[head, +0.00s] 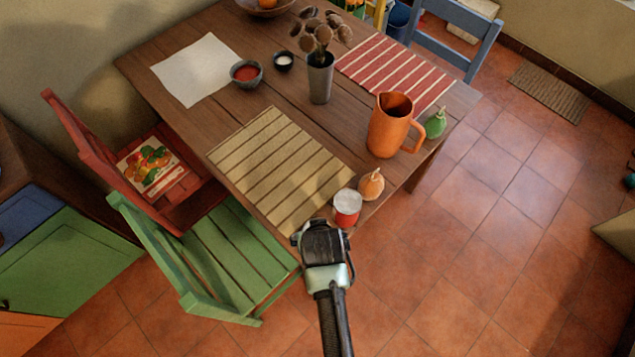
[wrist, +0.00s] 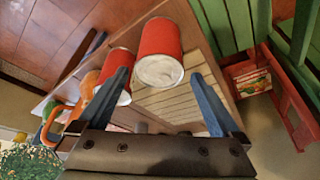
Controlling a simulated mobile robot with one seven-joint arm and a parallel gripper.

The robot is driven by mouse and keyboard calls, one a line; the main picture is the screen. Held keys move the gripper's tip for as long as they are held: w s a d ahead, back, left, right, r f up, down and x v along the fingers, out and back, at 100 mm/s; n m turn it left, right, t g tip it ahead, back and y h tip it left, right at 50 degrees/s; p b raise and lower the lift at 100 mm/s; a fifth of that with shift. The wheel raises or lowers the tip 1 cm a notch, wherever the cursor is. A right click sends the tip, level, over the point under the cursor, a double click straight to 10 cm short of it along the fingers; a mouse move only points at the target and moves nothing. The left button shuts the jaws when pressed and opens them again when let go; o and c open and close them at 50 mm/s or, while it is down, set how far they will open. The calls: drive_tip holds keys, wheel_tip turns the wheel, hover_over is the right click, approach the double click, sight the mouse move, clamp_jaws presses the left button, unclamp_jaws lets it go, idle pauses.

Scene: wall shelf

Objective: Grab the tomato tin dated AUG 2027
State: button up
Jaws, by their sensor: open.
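Two red tins with pale lids show in the wrist view. One tin (wrist: 160,40) lies ahead of my open gripper (wrist: 160,74), in line with the gap between its fingers. The other tin (wrist: 120,59) is to its left, partly covered by the left finger. In the head view, one tin (head: 347,217) stands at the table's near corner, just right of my gripper (head: 320,228). The second tin is not visible there and seems hidden behind my gripper. No AUG 2027 date can be read on either tin.
A small orange pear-shaped object (head: 371,186) stands close to the visible tin, with an orange jug (head: 388,128) behind. A striped beige mat (head: 275,160) lies left. A green chair (head: 225,250) stands left of my gripper. Open tiled floor (head: 440,270) lies right.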

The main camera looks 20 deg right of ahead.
drive_tip(key=shift+x, duration=2.4)
drive_tip(key=shift+w, duration=0.1)
clamp_jaws()
